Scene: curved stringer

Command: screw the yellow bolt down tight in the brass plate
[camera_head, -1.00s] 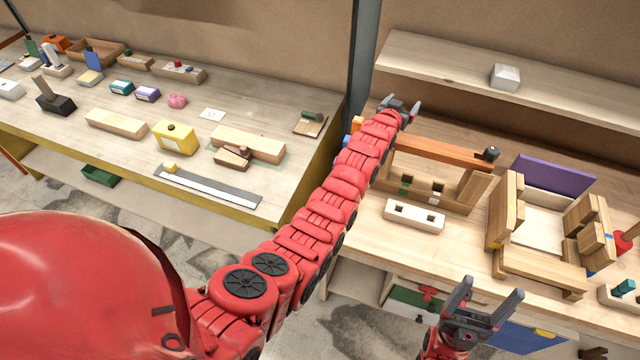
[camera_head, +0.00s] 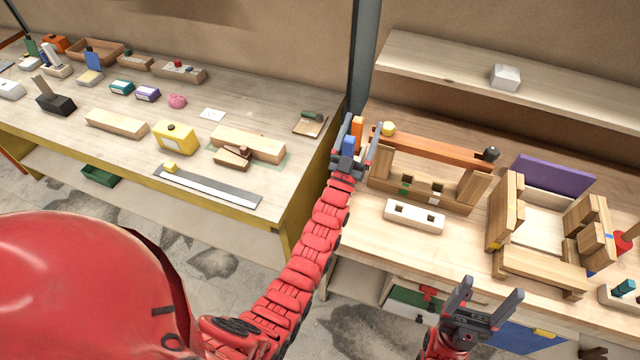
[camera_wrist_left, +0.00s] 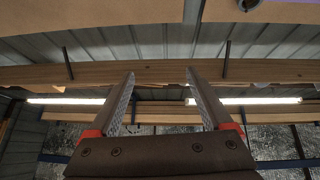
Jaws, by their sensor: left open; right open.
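A pale yellow knob-like head, which looks like the yellow bolt (camera_head: 388,128), shows at the left end of an orange-brown bar (camera_head: 435,148) on a wooden frame. Its shank is not visible. I cannot make out a brass plate for certain. My left gripper (camera_head: 362,124) is open just left of the yellow head, apart from it, with its fingers pointing up and away. Its left wrist view shows the two fingers (camera_wrist_left: 158,92) spread with nothing between them. My right gripper (camera_head: 490,290) is open and empty in front of the right bench's edge.
A dark knob (camera_head: 491,154) stands at the bar's right end. Blue (camera_head: 349,145) and orange (camera_head: 357,127) pieces show close behind my left gripper. A pale block with two holes (camera_head: 414,216) lies before the frame. A wooden assembly (camera_head: 540,268) stands on the right.

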